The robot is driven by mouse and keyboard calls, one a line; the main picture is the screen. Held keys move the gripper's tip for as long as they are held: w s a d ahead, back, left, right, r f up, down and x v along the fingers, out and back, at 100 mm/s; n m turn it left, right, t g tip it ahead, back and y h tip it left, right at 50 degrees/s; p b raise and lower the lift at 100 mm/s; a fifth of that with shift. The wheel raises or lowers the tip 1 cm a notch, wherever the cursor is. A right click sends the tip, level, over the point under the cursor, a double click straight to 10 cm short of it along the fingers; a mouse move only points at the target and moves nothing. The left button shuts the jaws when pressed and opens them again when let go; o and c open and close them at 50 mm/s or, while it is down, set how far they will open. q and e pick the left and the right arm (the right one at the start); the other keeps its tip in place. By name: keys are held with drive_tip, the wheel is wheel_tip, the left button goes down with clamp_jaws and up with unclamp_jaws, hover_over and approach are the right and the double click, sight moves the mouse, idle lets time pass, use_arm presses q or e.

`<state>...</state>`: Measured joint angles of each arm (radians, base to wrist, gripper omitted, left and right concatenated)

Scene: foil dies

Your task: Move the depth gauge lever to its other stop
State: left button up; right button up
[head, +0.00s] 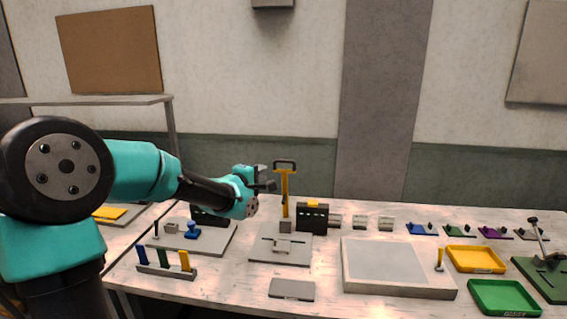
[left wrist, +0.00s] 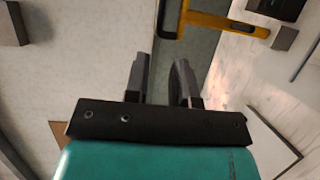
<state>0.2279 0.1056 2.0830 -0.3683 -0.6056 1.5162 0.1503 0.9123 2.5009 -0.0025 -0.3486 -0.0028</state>
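My right gripper is not in view.
A dark block (head: 313,220) with a yellow top stands right of the lever. A plate with a blue part (head: 192,231) and a rack of coloured tools (head: 166,271) lie left. A large grey slab (head: 398,290), yellow tray (head: 475,247) and green tray (head: 503,284) are right.

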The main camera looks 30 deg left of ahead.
sight(283, 162)
use_arm(q)
drive_tip(key=w, duration=1.4)
drive_tip(key=shift+w+f, duration=0.15)
drive_tip(key=shift+f, duration=0.2)
clamp_jaws()
